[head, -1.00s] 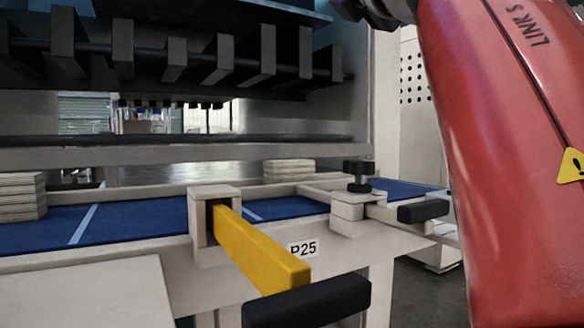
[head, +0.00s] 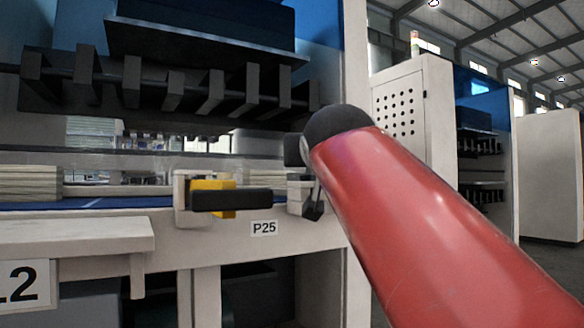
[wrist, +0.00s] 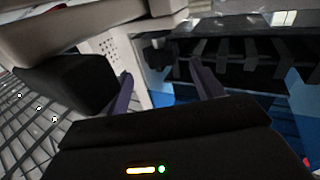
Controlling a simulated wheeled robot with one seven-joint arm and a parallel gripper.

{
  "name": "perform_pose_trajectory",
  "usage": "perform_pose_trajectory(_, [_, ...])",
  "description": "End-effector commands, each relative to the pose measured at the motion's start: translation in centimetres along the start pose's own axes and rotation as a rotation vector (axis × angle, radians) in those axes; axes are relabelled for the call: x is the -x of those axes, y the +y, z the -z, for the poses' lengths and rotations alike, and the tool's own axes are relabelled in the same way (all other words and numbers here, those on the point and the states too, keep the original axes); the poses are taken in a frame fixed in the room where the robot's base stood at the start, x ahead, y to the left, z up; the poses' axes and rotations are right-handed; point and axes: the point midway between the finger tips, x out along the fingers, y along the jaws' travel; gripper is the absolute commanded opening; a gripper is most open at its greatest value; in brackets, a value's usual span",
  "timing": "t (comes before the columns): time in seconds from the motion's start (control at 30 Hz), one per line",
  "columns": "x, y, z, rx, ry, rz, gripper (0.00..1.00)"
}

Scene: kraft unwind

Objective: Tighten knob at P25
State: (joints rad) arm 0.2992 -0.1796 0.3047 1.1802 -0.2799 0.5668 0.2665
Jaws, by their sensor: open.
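The P25 label (head: 264,228) is on the white front rail in the head view. The knob cannot be made out now; the end of my red arm covers the area right of the label. Part of the white clamp block (head: 297,195) shows beside the arm's end. In the wrist view my gripper (wrist: 165,88) is open, its two purple fingers apart with nothing seen between them. A black block (wrist: 68,82), seemingly a handle, is close on the left of the fingers. I cannot tell the exact gap from gripper to knob.
Left of the label, a yellow bar (head: 212,184) with a black end grip (head: 232,201) sticks out of a white bracket (head: 181,200). A white shelf (head: 75,236) juts out at lower left. A perforated cabinet (head: 398,112) stands at right. Dark machine bars hang above.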

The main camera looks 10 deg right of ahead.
Motion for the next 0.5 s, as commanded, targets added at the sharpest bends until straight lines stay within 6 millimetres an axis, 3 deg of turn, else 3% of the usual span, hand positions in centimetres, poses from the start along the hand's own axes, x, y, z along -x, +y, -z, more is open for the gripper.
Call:
perform_pose_trajectory(0.17, [-1.2,-0.4,-0.7,-0.027,-0.027,0.015,0.66])
perform_pose_trajectory(0.5, [-6.4,-0.4,-0.7,-0.025,-0.024,0.014,0.66])
